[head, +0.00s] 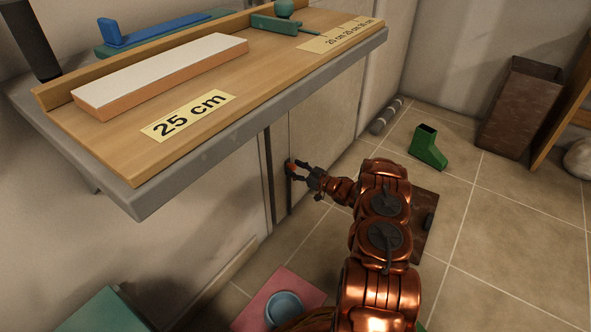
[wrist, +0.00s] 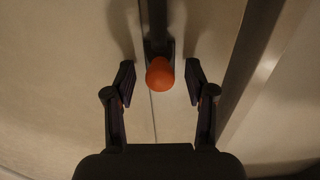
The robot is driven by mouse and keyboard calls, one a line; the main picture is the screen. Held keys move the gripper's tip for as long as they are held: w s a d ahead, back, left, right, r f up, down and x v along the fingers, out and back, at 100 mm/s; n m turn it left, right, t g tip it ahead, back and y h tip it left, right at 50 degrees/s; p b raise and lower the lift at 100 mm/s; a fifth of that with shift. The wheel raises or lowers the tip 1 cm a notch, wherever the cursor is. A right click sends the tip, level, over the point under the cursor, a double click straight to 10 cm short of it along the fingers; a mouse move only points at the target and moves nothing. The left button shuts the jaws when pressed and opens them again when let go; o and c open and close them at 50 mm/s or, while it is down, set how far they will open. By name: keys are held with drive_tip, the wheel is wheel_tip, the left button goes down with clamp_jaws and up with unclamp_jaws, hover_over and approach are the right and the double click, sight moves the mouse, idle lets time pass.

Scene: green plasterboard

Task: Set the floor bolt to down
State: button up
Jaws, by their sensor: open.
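The floor bolt shows in the wrist view as an orange rounded knob (wrist: 160,74) at the end of a dark vertical bar (wrist: 157,25) on a pale panel. In the head view the knob (head: 290,167) is small, low on the panel below the shelf, and partly hidden by my gripper. My gripper (wrist: 160,75) is open, with one finger on each side of the knob and a visible gap on both sides. In the head view my gripper (head: 296,171) reaches left to the panel. The bolt's lower end is not clear.
A wooden-topped shelf (head: 200,110) with a grey edge juts out above my arm on the left. A pink mat (head: 262,300) with a blue bowl (head: 285,307) lies below. A green boot (head: 428,150) and a brown bin (head: 518,105) stand at right.

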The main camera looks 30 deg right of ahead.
drive_tip(key=v, duration=1.2)
drive_tip(key=shift+s, duration=0.15)
idle(0.4)
